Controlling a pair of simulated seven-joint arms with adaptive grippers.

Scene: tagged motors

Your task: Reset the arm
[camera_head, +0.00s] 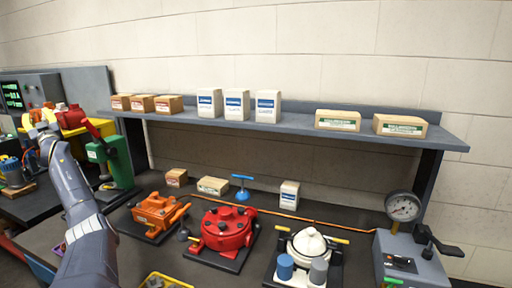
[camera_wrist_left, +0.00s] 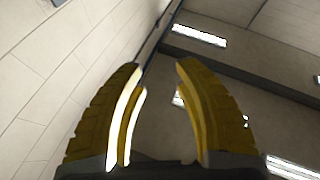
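My left arm (camera_head: 80,205) rises from the lower left in the head view, with its yellow-fingered left gripper (camera_head: 42,118) raised at the far left. In the left wrist view the left gripper (camera_wrist_left: 158,75) has its two yellow fingers apart with nothing between them. Behind the fingers are only wall and ceiling lights. An orange motor (camera_head: 158,212), a red motor (camera_head: 224,230) and a white motor (camera_head: 308,246) stand on dark plates on the bench. My right gripper is not in view.
A grey shelf (camera_head: 300,125) with brown and white boxes spans the back. A green press (camera_head: 112,162) and a yellow bin (camera_head: 72,130) stand close to the left arm. A gauge (camera_head: 403,207) stands at the right. Small boxes and a blue-handled tool (camera_head: 242,187) lie under the shelf.

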